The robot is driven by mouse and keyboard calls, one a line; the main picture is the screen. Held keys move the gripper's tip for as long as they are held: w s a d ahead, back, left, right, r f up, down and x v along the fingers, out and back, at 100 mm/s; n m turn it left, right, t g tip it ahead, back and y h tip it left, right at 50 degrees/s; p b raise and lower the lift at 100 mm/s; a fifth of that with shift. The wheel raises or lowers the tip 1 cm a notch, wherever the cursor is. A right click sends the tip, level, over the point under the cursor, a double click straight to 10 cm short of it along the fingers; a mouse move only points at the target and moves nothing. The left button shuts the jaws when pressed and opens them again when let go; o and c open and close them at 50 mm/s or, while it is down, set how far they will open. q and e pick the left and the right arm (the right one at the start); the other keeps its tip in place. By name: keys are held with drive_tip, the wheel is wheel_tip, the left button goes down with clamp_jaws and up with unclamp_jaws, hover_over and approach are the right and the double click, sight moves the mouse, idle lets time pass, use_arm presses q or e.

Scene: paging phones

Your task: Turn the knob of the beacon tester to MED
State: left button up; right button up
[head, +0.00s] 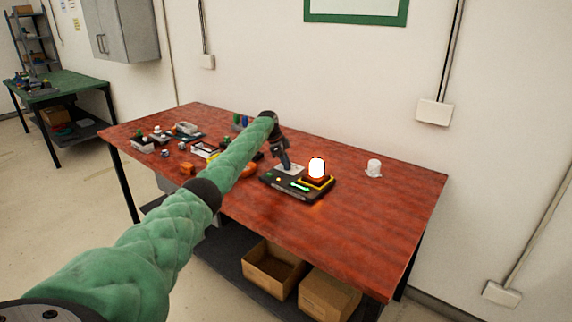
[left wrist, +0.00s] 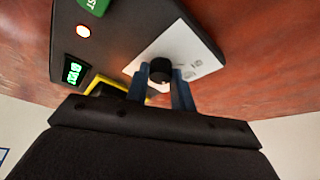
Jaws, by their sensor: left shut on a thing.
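The beacon tester (head: 298,190) is a dark box on the red-brown table, with a lit orange-white beacon (head: 316,168) at its right end and a small green display. In the left wrist view its display (left wrist: 74,71), a lit round lamp (left wrist: 83,31) and a white label plate (left wrist: 195,52) show. The black knob (left wrist: 160,70) stands on the white plate. My left gripper (head: 285,162) is over the tester; in the left wrist view its two blue fingers (left wrist: 166,88) are shut on the knob, one on each side. The plate's lettering is too small to read. My right gripper is not in view.
A white cap-like object (head: 374,168) stands on the table right of the tester. Several small items (head: 180,135) lie at the table's left end. The table's right front is clear. Cardboard boxes (head: 272,270) sit on the shelf below.

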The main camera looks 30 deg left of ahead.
sight(279, 168)
use_arm(q)
drive_tip(key=shift+a+r, duration=0.1)
drive_tip(key=shift+r, duration=0.05)
drive_tip(key=o, duration=1)
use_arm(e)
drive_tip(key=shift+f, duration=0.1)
use_arm(q)
drive_tip(key=b+v, duration=0.1)
drive_tip(key=v, duration=0.5)
drive_tip(key=shift+a+r+b, duration=0.1)
drive_tip(key=shift+r+b, duration=0.1)
drive_tip(key=shift+b, duration=0.15)
drive_tip(key=shift+s+a+r, duration=0.1)
drive_tip(key=shift+a+r, duration=0.1)
drive_tip(key=shift+r, duration=0.4)
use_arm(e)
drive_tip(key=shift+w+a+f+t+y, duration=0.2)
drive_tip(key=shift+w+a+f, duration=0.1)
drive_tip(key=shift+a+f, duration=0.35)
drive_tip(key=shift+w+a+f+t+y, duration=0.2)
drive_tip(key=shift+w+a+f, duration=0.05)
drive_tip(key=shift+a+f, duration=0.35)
